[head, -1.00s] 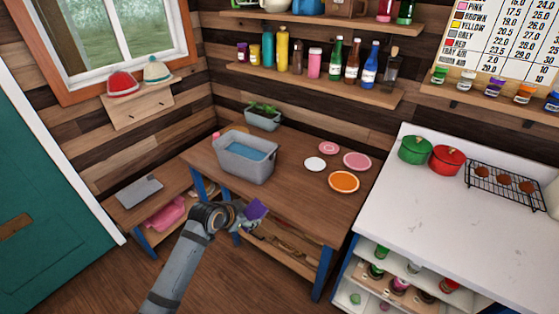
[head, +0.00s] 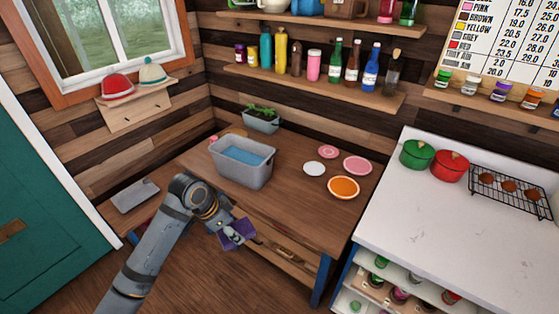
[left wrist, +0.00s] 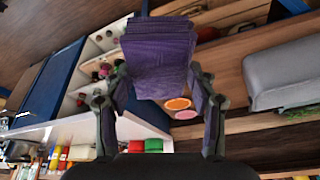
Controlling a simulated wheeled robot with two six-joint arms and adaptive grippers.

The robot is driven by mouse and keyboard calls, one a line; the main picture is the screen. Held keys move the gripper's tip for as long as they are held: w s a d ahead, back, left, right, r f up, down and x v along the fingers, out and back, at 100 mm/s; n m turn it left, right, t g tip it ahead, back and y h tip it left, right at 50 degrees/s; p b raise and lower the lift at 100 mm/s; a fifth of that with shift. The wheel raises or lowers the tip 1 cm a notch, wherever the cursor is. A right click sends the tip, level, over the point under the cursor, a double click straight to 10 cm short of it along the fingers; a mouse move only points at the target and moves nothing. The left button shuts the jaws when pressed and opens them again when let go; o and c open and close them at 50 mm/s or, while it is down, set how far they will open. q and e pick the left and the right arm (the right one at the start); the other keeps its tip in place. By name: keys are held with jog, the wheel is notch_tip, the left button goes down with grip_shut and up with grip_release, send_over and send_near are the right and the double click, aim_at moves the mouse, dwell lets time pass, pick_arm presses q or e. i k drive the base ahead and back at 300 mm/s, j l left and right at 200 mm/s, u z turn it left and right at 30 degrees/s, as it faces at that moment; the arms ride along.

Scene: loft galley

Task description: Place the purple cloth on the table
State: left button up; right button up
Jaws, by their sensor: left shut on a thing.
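The purple cloth (head: 238,234) is held in my left gripper (head: 228,226), in front of the wooden table's (head: 290,218) near edge. In the left wrist view the folded cloth (left wrist: 160,58) hangs between the two fingers of my left gripper (left wrist: 160,95), which is shut on it. In the head view the cloth overlaps the lower front of the table, and I cannot tell its exact distance from it. My right gripper is in neither view.
On the table stand a grey tub with blue water (head: 241,175), an orange plate (head: 343,187), a pink plate (head: 357,166) and a white plate (head: 314,168). The table's front right area is bare. A white counter (head: 430,220) stands to the right.

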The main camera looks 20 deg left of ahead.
aim_at(288, 200)
jog(key=i, duration=0.85)
